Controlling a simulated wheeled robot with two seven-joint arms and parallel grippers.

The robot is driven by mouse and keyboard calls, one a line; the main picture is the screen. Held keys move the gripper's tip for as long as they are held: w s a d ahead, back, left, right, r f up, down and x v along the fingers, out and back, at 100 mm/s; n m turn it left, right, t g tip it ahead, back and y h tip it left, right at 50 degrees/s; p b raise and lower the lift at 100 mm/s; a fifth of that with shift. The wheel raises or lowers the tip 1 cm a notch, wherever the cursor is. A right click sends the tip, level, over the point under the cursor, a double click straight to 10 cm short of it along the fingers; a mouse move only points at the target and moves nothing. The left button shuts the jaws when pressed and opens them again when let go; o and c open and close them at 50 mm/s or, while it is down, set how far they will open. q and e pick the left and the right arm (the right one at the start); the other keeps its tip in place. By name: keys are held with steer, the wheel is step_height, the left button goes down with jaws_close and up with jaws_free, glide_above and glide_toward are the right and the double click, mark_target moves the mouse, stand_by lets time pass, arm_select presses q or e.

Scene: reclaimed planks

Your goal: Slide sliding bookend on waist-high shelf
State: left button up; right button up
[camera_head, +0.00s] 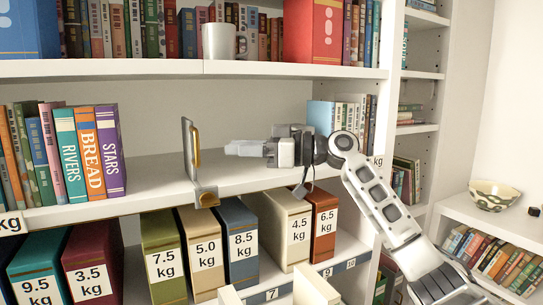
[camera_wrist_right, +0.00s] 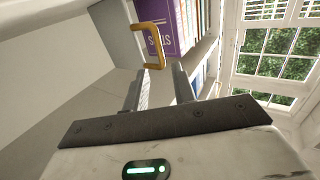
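The sliding bookend (camera_head: 187,145) stands upright on the waist-high shelf (camera_head: 155,178), a thin grey plate with a gold handle (camera_head: 197,146) on its right face and a brass clamp (camera_head: 207,196) at the shelf's front edge. Books, ending with the purple STARS (camera_head: 110,150), stand left of it with a gap. My right gripper (camera_head: 232,148) reaches in from the right, its fingers pointing left at the handle, short of it. In the right wrist view its fingers (camera_wrist_right: 159,78) are apart and empty, with the handle (camera_wrist_right: 152,42) just beyond the tips. My left gripper is out of view.
More books (camera_head: 350,110) stand at the shelf's right end, behind my right arm. Weight-labelled binders (camera_head: 240,240) fill the shelf below. A mug (camera_head: 222,42) stands on the shelf above. The shelf between the bookend and the STARS book is bare.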

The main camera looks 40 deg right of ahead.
arm_select(q)
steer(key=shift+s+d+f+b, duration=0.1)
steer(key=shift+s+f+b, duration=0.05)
steer(key=shift+b, duration=0.45)
arm_select(e)
steer(key=v, duration=0.6)
steer(key=shift+s+d, duration=0.2)
steer(key=shift+s, duration=0.05)
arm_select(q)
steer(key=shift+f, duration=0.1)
